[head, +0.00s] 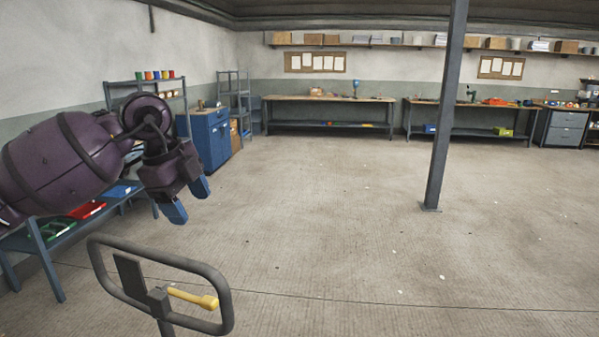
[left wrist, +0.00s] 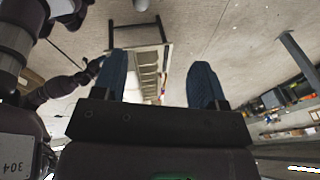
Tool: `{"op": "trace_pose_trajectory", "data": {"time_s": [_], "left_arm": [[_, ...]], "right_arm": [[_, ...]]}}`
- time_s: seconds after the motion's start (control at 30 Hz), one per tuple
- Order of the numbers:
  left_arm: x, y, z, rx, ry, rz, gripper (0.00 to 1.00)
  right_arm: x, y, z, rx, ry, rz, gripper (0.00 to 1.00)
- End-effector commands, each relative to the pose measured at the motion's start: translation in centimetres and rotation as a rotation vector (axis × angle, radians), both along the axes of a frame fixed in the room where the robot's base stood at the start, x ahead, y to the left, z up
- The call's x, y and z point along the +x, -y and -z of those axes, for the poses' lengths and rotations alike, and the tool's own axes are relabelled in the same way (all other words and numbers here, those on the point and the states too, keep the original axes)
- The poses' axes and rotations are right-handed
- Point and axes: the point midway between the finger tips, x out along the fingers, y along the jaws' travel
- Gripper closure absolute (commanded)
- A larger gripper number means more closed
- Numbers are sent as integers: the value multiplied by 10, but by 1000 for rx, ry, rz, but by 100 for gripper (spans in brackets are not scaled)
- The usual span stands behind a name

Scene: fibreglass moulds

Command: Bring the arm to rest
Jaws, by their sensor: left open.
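My left gripper (head: 187,201) is at the left of the head view, at the end of my purple arm. Its two blue fingertips are apart, with nothing between them, and point downward and to the right. It hangs in the air in front of the blue workbench. In the left wrist view the two blue fingers of the gripper (left wrist: 160,85) show spread apart and empty. My right gripper does not show in the head view.
A grey tube frame with a yellow handle (head: 195,298) stands close in front. A blue bench (head: 57,230) with trays is at left, a blue cabinet (head: 211,138) behind. A dark post (head: 446,110) rises from the floor at right. Workbenches (head: 330,99) line the far wall. The middle floor is clear.

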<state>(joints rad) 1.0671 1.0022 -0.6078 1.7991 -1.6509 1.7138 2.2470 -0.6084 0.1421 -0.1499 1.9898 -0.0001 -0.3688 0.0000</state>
Motion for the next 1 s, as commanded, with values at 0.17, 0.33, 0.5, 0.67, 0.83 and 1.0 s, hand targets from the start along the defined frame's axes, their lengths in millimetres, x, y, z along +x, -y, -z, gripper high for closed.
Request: {"op": "trace_pose_trajectory", "data": {"time_s": [0.17, 0.33, 0.5, 0.67, 0.83, 1.0], "left_arm": [[-24, 70, 42, -351, 22, 262, 34], [-50, 121, 52, -713, 107, 402, 34], [-69, 149, 45, -1063, 241, 411, 34], [-77, 153, 33, -1347, 402, 296, 34], [-74, 134, 28, -1559, 591, 49, 34], [-68, 97, 41, -1645, 757, -295, 34]], "right_arm": [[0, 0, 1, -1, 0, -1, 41], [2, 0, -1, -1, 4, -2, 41], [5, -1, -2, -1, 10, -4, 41], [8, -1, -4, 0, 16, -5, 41], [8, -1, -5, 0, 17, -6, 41], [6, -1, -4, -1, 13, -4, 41]]}}
